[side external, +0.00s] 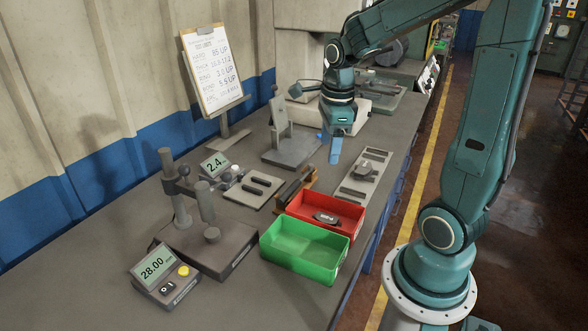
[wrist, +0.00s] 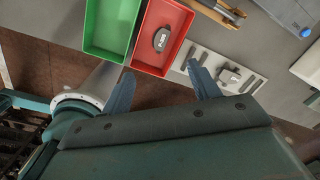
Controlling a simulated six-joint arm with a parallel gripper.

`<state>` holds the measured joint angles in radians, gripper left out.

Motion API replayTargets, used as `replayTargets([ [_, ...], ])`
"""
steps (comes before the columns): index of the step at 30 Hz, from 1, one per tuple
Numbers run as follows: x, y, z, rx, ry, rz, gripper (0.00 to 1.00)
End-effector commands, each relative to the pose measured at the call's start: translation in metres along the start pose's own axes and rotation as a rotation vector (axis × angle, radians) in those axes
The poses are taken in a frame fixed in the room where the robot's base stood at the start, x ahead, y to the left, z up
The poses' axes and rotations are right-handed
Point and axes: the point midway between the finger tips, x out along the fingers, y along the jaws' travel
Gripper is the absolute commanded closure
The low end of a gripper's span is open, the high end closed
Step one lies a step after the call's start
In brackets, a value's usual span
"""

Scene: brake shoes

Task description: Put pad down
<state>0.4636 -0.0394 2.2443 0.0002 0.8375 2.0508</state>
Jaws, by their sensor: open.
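My gripper (side external: 329,147) hangs above the bench, beyond the red bin and left of the slotted plate's far end. In the wrist view its two blue fingers (wrist: 160,67) are spread with nothing between them. One dark grey pad (side external: 327,218) with a pale label lies in the red bin (side external: 345,232); it also shows in the wrist view (wrist: 160,39). Another grey pad (side external: 366,170) lies on the light slotted plate (side external: 350,190), also in the wrist view (wrist: 230,74). My gripper is apart from both pads.
An empty green bin (side external: 300,262) stands against the red one. A gauge stand (side external: 205,235) and a display reading 28.00 (side external: 158,272) are at the left. A plate with dark strips (side external: 255,188), a wooden-handled tool (side external: 296,186) and a grey angled stand (side external: 285,145) are nearby.

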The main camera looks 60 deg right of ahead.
Motion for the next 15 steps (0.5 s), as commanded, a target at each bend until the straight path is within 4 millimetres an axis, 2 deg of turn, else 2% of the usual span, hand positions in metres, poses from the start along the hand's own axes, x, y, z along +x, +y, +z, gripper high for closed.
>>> replayTargets([
  [6, -0.025, 0.027, 0.012, -0.416, -0.032, -0.063, 0.39],
  [15, -0.051, 0.064, 0.020, -0.980, -0.047, -0.160, 0.39],
])
